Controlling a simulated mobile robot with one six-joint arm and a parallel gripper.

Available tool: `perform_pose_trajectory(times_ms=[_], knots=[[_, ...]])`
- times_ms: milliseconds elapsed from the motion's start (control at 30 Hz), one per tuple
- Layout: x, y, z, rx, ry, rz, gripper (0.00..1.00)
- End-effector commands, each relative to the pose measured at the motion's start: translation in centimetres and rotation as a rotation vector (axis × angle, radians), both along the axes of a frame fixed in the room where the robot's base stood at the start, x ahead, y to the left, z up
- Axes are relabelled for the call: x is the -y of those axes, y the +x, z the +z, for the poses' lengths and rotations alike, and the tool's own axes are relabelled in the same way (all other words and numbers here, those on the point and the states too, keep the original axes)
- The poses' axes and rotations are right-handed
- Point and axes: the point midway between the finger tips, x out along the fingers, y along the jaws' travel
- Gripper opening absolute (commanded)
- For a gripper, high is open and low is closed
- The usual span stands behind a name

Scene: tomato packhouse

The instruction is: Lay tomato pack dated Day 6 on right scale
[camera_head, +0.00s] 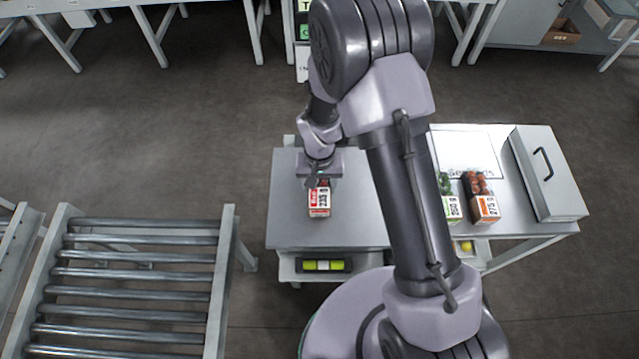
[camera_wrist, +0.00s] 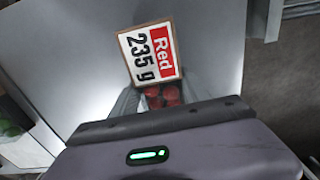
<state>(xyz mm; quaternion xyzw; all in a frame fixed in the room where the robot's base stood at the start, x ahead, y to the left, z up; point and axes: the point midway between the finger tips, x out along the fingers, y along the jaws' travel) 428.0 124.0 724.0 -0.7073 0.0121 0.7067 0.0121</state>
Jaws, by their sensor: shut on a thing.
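My gripper (camera_head: 319,184) is shut on a tomato pack (camera_head: 319,203) over the grey tabletop, left of my arm. The pack has a white and red label reading "Red 235 g", also clear in the wrist view (camera_wrist: 148,54). Red tomatoes show beside the label, between the fingers. No date is readable on it. Whether it touches the top cannot be told. Two other packs stand on the right: one with green contents (camera_head: 450,205) marked 250 g, one with red contents (camera_head: 484,206) marked 275 g. I cannot make out a right scale for certain.
The grey tabletop (camera_head: 290,225) is bare around the held pack. A dark unit with a green strip (camera_head: 323,266) sits below its front edge. A grey box with a handle (camera_head: 548,173) and a white board (camera_head: 468,150) are at right. A roller conveyor (camera_head: 140,271) stands lower left.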

Motion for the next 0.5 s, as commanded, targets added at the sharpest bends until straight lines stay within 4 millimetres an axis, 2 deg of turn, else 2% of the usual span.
perform_pose_trajectory(times_ms=[433,467,500], knots=[[0.0,0.01,-0.75,0.0,0.0,0.0,0.02],[0.0,0.01,-0.72,0.0,0.0,0.0,0.58],[0.0,0.01,-0.68,0.0,0.0,0.0,0.66]])
